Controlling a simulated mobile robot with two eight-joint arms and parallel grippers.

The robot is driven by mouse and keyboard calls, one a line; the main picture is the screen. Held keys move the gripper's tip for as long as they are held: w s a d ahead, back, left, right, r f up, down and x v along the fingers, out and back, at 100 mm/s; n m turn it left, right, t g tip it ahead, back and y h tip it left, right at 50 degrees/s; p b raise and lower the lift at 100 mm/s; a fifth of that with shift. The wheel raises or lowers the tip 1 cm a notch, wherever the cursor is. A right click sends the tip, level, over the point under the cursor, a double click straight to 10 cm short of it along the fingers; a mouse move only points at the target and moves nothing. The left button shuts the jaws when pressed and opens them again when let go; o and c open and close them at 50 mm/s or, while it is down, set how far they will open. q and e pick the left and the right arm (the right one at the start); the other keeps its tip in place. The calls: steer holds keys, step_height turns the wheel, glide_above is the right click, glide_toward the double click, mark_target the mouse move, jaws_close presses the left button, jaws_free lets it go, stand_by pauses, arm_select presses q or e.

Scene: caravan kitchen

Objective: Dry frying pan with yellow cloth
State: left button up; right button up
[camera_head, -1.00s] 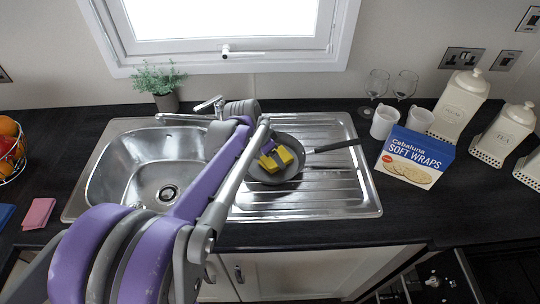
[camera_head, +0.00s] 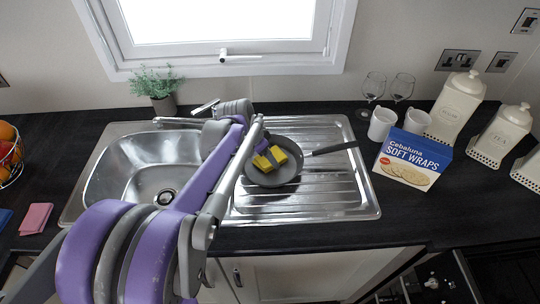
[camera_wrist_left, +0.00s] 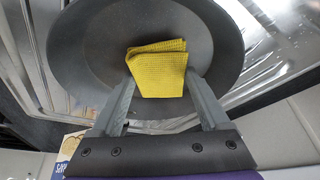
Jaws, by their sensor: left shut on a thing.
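The grey frying pan (camera_head: 290,178) rests on the ribbed metal drainer right of the sink bowl, its dark handle pointing right. My left gripper (camera_head: 269,159) reaches over the pan and is shut on the folded yellow cloth (camera_head: 279,155), which shows on both sides of a finger. In the left wrist view, the cloth (camera_wrist_left: 158,62) sits between the two grey fingers, over the inside of the pan (camera_wrist_left: 90,45). Whether the cloth touches the pan surface is hard to tell. My right gripper is in neither view.
The steel sink bowl (camera_head: 135,165) with its tap (camera_head: 205,107) is left of the pan. A soft wraps box (camera_head: 412,160), white mugs (camera_head: 382,124), wine glasses (camera_head: 402,86) and canisters (camera_head: 457,105) stand to the right. A potted plant (camera_head: 160,90) stands behind the sink.

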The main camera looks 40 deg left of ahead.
mark_target(271, 166)
arm_select(q)
steer(key=shift+s+a, duration=0.25)
steer(key=shift+s, duration=0.1)
steer(key=shift+s+d, duration=0.25)
steer(key=shift+s, duration=0.45)
steer(key=shift+s+d, duration=0.25)
steer(key=shift+d, duration=0.45)
steer(key=shift+w+d, duration=0.1)
steer(key=shift+w+d, duration=0.45)
steer(key=shift+d, duration=0.05)
